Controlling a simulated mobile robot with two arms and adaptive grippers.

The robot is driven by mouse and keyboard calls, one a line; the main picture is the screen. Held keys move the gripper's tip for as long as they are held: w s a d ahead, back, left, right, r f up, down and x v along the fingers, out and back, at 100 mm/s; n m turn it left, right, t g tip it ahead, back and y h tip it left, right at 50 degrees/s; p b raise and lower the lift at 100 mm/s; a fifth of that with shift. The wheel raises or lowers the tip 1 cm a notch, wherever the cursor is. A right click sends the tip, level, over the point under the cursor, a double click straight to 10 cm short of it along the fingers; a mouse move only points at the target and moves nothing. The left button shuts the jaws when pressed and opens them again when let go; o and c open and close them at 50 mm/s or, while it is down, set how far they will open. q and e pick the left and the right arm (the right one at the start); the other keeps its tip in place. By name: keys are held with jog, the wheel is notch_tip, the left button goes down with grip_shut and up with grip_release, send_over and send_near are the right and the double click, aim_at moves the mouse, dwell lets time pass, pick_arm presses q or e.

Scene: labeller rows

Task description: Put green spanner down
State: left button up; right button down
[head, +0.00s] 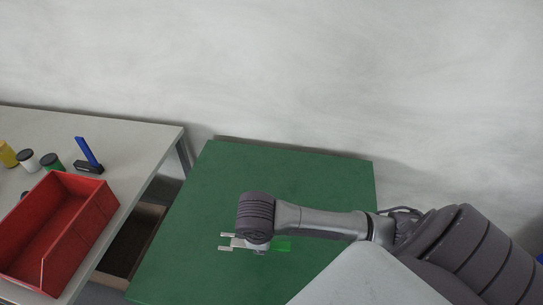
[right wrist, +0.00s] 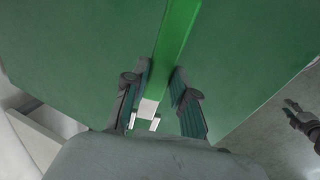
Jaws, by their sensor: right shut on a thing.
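The green spanner (head: 283,244) has a bright green handle and a pale metal open end. In the head view its open end points left and its handle right, over the green tabletop. My right gripper (head: 258,246) is above the spanner. In the right wrist view the spanner's handle (right wrist: 178,38) runs between the two fingers of my right gripper (right wrist: 160,92), which is shut on it. Whether the spanner touches the tabletop I cannot tell. A dark gripper-like part at the right edge of the right wrist view appears to be my left gripper (right wrist: 298,114), small and unclear.
The green table (head: 300,175) is otherwise bare where visible. A grey table (head: 140,140) at the left holds a red bin (head: 98,222), a blue-and-black upright item (head: 88,155) and several small jars (head: 27,160). A brown box (head: 130,240) is lower, between the tables.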

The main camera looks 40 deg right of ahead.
aim_at(286, 250)
jog(key=shift+m+g+y, duration=0.5)
jog(key=shift+g+y, duration=0.3)
jog(key=shift+g, duration=0.1)
jog(key=s+d+r, duration=0.1)
jog(key=s+d+r+p, duration=0.1)
jog(key=s, duration=0.1)
jog(key=s+d+r+p, duration=0.1)
jog(key=shift+s+d+r, duration=0.5)
jog(key=shift+s, duration=0.05)
jog(key=w+f, duration=0.2)
jog(key=w, duration=0.1)
jog(key=w+d+f+p, duration=0.1)
jog(key=w+f, duration=0.1)
jog(key=w, duration=0.2)
jog(key=w+f, duration=0.2)
jog(key=w, duration=0.2)
jog(key=shift+w+d+f+p, duration=0.15)
jog(key=shift+d+f+p, duration=0.15)
jog(key=shift+f, duration=0.1)
notch_tip(286, 250, down, 4)
jog(key=shift+r+p, duration=0.15)
jog(key=shift+p, duration=0.25)
pick_arm(q)
jog(key=r, duration=0.5)
jog(key=shift+w+d+r, duration=0.2)
pick_arm(e)
jog(key=shift+f, duration=0.2)
jog(key=c, duration=0.9)
grip_release()
jog(key=shift+c, duration=0.2)
